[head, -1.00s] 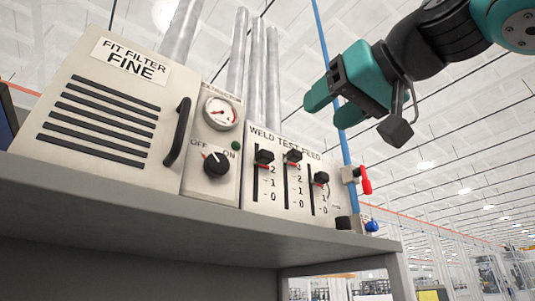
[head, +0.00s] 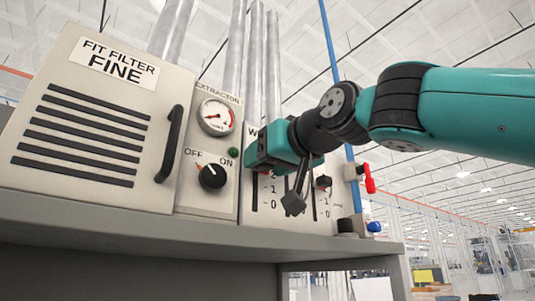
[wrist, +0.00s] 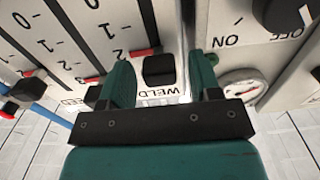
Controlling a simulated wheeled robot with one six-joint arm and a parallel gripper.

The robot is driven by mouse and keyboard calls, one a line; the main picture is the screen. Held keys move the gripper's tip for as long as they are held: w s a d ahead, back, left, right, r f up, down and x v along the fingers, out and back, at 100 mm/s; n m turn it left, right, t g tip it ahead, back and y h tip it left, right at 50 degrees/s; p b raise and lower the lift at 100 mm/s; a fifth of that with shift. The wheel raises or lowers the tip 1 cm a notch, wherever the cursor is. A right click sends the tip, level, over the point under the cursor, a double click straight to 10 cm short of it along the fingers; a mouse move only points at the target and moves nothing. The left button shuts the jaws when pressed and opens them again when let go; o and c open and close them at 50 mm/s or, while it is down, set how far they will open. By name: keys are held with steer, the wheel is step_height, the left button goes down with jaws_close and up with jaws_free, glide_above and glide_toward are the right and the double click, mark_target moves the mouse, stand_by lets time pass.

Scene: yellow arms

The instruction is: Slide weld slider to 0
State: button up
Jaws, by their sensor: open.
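The weld slider (wrist: 158,70) is a black knob with a red marker at its edge, near the high-number end of its slot, by the 2 mark. The wrist view is upside down, with the WELD label (wrist: 158,92) just below the knob. My open gripper (wrist: 161,78) has one finger on each side of the knob, and a gap shows on each side. In the head view my gripper (head: 272,150) is in front of the panel and hides the weld knob. The lower part of the weld slot (head: 254,195) shows there, beside the marks 1 and 0.
The extractor dial (head: 212,176), gauge (head: 217,116) and red valve handle (head: 369,178) are nearby. A ledge (head: 200,225) runs below.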

mark_target(253, 202)
steer(key=shift+c, duration=0.4)
jaws_close()
step_height(253, 202, down, 6)
steer(key=b, duration=0.6)
steer(key=shift+f, duration=0.15)
steer(key=shift+w+f, duration=0.1)
steer(key=shift+f, duration=0.1)
steer(key=shift+c, duration=1.3)
jaws_free()
steer(key=o, duration=0.3)
steer(key=shift+o, duration=0.2)
steer(key=shift+r, duration=0.1)
